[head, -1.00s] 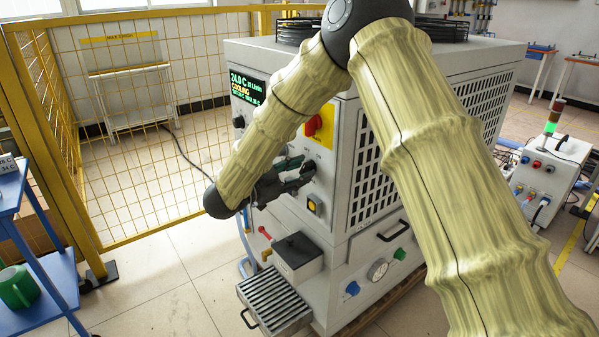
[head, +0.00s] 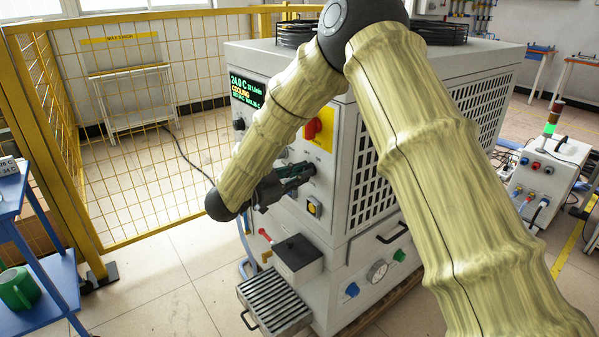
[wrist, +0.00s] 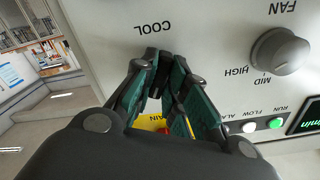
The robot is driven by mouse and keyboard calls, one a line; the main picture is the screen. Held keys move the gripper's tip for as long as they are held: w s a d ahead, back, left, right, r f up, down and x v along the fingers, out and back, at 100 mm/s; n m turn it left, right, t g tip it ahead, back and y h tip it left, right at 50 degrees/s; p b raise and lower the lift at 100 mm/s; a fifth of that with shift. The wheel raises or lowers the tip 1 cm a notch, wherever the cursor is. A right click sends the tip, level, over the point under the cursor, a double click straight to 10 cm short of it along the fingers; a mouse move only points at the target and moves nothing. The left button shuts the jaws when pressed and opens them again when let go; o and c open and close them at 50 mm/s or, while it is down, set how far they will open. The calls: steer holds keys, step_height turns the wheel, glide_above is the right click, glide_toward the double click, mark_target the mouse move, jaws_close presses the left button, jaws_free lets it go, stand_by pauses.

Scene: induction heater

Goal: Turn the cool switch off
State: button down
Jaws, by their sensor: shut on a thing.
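The grey induction heater cabinet (head: 345,215) stands in front of me, its control panel facing left. In the wrist view the panel appears upside down, with the COOL label (wrist: 152,27) just beyond my fingertips. My gripper (wrist: 157,62) is shut at the panel beside that label; in the head view my gripper (head: 308,170) reaches the panel below the red knob. The cool switch is hidden between the fingertips, so its position cannot be seen. The display (head: 248,90) reads 24.0 C and COOLING.
A red rotary knob on a yellow plate (head: 314,129) sits above my gripper, and a yellow-framed button (head: 313,207) below it. The FAN knob (wrist: 281,52) is beside the fingers. A yellow mesh fence (head: 150,140) stands left, and a blue shelf (head: 45,280) at far left.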

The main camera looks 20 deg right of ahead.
steer(key=n+p, duration=0.7)
steer(key=p, duration=0.2)
steer(key=shift+p, duration=0.35)
steer(key=c, duration=1.4)
jaws_free()
steer(key=shift+c, duration=0.2)
steer(key=v, duration=1.2)
